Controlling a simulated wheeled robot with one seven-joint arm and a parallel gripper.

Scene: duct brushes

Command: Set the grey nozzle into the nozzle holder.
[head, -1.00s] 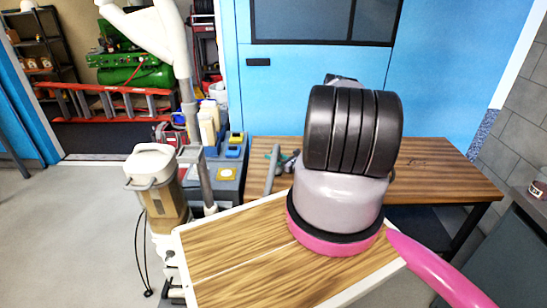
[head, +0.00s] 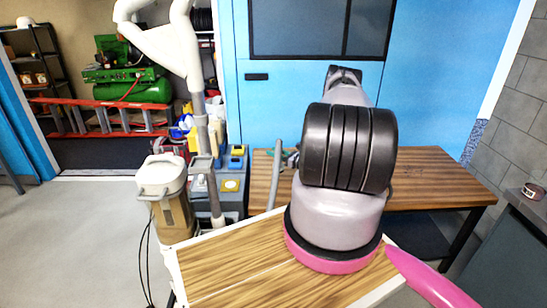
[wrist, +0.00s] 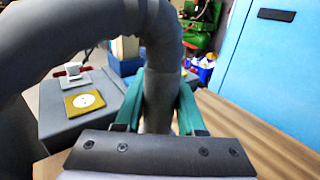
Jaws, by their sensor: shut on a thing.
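The grey nozzle (wrist: 158,95) is a thick grey tube between the teal fingers of my gripper (wrist: 158,108) in the wrist view. It rises from the fingers and bends over to the left. In the head view a grey tube (head: 277,172) stands nearly upright beside my arm, left of the black joint, which hides most of the gripper. I cannot make out for certain which thing is the nozzle holder. A grey-blue unit with a yellow square plate and white disc (wrist: 85,101) lies beyond the gripper to the left; the plate also shows in the head view (head: 231,185).
A wooden bench (head: 440,185) stands before a blue wall (head: 425,80). A white pole-mounted duct arm (head: 170,40) and a tan canister (head: 165,200) stand left of the unit. Red ladder (head: 95,120) and green compressor (head: 125,85) are behind. Open floor lies left.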

